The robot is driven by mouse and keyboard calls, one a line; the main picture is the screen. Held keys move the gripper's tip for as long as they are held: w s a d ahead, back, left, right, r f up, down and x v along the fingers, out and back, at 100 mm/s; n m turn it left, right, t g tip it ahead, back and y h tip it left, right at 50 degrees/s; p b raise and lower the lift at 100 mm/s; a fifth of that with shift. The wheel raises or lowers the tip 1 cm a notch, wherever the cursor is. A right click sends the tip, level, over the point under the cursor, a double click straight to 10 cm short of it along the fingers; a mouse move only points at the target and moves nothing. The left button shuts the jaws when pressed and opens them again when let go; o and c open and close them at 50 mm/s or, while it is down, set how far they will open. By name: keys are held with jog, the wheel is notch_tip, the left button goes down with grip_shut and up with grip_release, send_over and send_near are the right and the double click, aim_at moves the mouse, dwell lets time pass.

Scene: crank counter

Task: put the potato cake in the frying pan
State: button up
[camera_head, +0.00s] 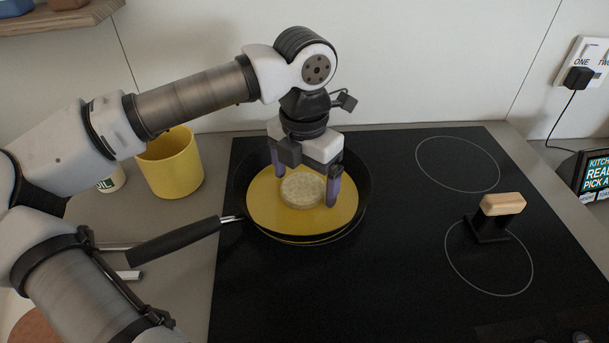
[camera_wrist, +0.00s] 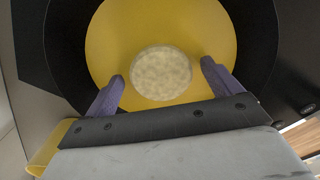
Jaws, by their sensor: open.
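The potato cake (camera_head: 302,190) is a pale, speckled round disc. It lies on the yellow inside of the frying pan (camera_head: 262,213), near the middle. The pan is dark outside, with a black handle pointing left, and it stands on the hob's back left. My gripper (camera_head: 303,183) is over the pan, pointing down, with its purple fingers apart. In the wrist view the potato cake (camera_wrist: 161,73) lies beyond and between the open fingertips (camera_wrist: 163,72), with visible gaps on both sides. The pan (camera_wrist: 105,40) surrounds it there.
A yellow pot (camera_head: 170,163) stands left of the hob, with a small white cup (camera_head: 112,180) beside it. A black press with a wooden top (camera_head: 502,205) stands on the right of the hob (camera_head: 400,270). A screen (camera_head: 595,178) is at the far right. The hob's front is clear.

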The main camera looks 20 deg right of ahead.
aim_at(305, 184)
notch_tip(305, 184, up, 12)
jog(key=shift+r+b, duration=0.15)
jog(key=shift+b, duration=0.25)
